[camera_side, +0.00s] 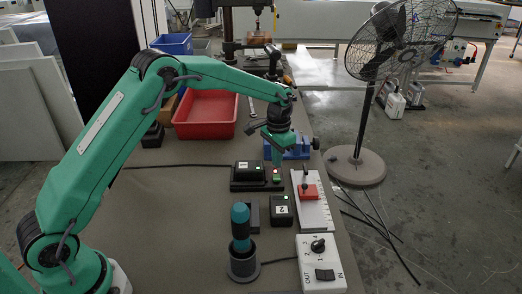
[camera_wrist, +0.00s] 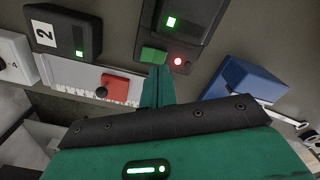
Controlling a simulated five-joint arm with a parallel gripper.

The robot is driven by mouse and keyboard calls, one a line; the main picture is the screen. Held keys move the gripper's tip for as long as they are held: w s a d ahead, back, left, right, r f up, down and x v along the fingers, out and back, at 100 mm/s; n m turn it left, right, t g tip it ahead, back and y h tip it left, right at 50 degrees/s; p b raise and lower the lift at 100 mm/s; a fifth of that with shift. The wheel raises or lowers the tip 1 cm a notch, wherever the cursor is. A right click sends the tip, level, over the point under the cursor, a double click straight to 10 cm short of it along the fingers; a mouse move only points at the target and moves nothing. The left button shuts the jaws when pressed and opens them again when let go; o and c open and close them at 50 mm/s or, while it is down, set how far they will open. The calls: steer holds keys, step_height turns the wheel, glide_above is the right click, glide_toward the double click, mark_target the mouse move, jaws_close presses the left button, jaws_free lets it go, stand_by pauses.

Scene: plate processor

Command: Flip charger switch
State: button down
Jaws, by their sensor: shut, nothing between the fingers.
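The black charger (camera_side: 258,187) stands on the bench with a dark battery pack (camera_side: 249,171) in it; the pack's small light is green. In the wrist view the charger (camera_wrist: 143,38) is at the top centre. Its green switch (camera_wrist: 152,56) sits at the near end beside a lit red lamp (camera_wrist: 178,61). My gripper (camera_side: 277,164) points down at that end, shut and empty. In the wrist view its fingertips (camera_wrist: 158,72) are at the near edge of the switch; I cannot tell whether they touch it. The switch's tilt is not clear.
A battery marked 2 (camera_side: 281,211) and a white scale with a red slider (camera_side: 308,192) stand close by. A blue vise (camera_side: 297,153) is just behind. A teal tool (camera_side: 240,222) stands in a cup, near a white knob box (camera_side: 337,259). A red bin (camera_side: 206,126) is further back.

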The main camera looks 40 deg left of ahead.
mark_target(276, 176)
steer(key=shift+r, duration=1.75)
steer(key=shift+r, duration=0.15)
steer(key=s+a+r+n+t, duration=0.1)
steer(key=s+a+r+t, duration=0.15)
steer(key=s+r, duration=1.25)
steer(key=s+n+t, duration=0.2)
steer(key=s+t, duration=0.1)
steer(key=s, duration=1.7)
steer(key=shift+a+f, duration=0.25)
steer(key=shift+f, duration=0.05)
